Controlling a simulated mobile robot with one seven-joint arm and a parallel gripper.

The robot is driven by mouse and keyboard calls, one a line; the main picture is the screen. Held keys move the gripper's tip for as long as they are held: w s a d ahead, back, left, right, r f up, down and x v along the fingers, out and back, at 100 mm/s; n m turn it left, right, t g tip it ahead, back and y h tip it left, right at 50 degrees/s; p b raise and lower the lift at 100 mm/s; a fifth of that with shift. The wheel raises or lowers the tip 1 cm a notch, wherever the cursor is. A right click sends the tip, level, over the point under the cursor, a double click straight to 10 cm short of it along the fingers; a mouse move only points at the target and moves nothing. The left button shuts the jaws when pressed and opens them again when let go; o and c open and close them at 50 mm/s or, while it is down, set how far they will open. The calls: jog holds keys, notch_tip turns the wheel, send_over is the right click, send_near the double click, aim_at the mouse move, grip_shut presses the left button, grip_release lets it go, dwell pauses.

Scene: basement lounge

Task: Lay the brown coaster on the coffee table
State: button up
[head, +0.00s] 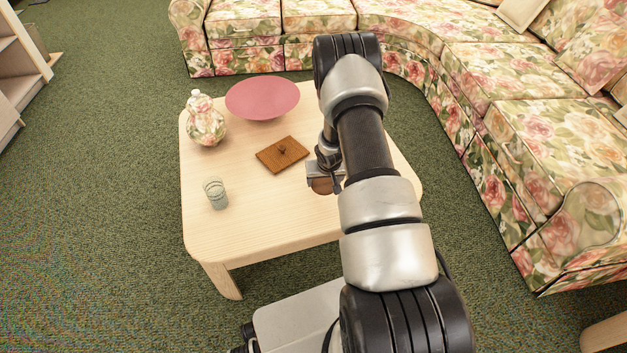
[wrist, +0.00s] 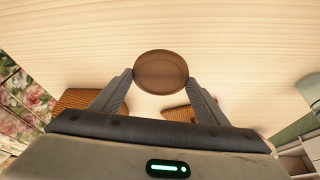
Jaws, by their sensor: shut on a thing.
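The brown coaster (wrist: 161,72) is a small round disc with a raised rim. My gripper (head: 326,180) is shut on it, with one fingertip at each side of its edge in the wrist view. In the head view the coaster (head: 322,187) shows only partly below the gripper. The coffee table (head: 262,215) is pale wood with rounded corners. The gripper and coaster are over its right part. I cannot tell whether the coaster touches the tabletop. My arm hides part of the table's right side.
A square wooden board (head: 282,154) with a small dark knob lies left of the gripper. A pink dish (head: 262,98), a floral jar (head: 205,122) and a glass (head: 215,193) stand on the table. The front middle is clear. A floral sofa (head: 500,110) curves behind and right.

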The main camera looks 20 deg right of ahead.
aim_at(324, 198)
jog(key=shift+f+b, duration=0.75)
jog(key=shift+f, duration=2.1)
jog(key=shift+f, duration=0.15)
jog(key=o, duration=1)
